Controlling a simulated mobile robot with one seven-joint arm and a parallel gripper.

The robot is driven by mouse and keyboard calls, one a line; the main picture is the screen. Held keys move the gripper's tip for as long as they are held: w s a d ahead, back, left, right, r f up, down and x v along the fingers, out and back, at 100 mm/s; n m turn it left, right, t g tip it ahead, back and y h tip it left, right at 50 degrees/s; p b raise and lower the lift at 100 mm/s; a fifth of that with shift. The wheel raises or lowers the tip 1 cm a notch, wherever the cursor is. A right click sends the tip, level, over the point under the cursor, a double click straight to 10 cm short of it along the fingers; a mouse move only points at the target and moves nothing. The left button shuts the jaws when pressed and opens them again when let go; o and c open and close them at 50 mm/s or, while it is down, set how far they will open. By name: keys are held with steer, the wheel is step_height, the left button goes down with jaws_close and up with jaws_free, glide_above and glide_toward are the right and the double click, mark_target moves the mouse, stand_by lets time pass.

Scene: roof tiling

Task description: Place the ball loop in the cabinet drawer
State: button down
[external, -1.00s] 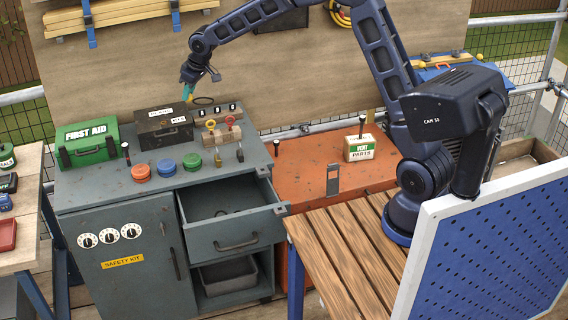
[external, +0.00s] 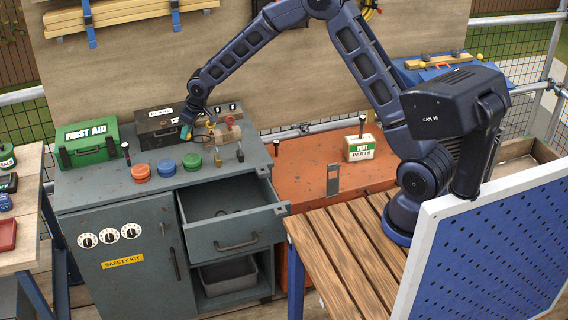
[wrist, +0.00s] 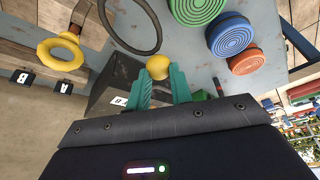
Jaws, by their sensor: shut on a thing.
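My gripper (external: 186,132) is over the cabinet top, left of the wooden block. In the wrist view, its teal fingers (wrist: 160,85) are shut on the yellow ball (wrist: 159,67) of the ball loop. The loop's dark ring (wrist: 130,48) extends beyond the ball; in the external view it is small and hard to make out. The grey cabinet's drawer (external: 236,240) is pulled open, in front of and below my gripper. A small dark thing (external: 222,212) lies inside it.
The wooden block (external: 222,134) with a yellow ring (wrist: 60,53) and hanging padlocks stands right of my gripper. Red, blue and green round buttons (external: 166,167) line the front of the top. A black box (external: 160,128) and green first-aid case (external: 88,145) stand behind and left.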

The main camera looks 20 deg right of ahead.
mark_target(188, 140)
step_height(188, 140, down, 5)
steer(key=shift+r, duration=0.1)
steer(key=shift+w+a+f, duration=0.15)
steer(key=shift+w+a, duration=0.45)
steer(key=shift+a, duration=0.25)
steer(key=shift+w+a+f, duration=0.15)
steer(key=shift+w+a, duration=0.45)
steer(key=shift+a, duration=0.2)
steer(key=shift+f, duration=0.3)
steer(key=shift+f, duration=0.1)
steer(key=c, duration=1.3)
jaws_free()
steer(key=shift+o, duration=0.2)
steer(key=v, duration=1.2)
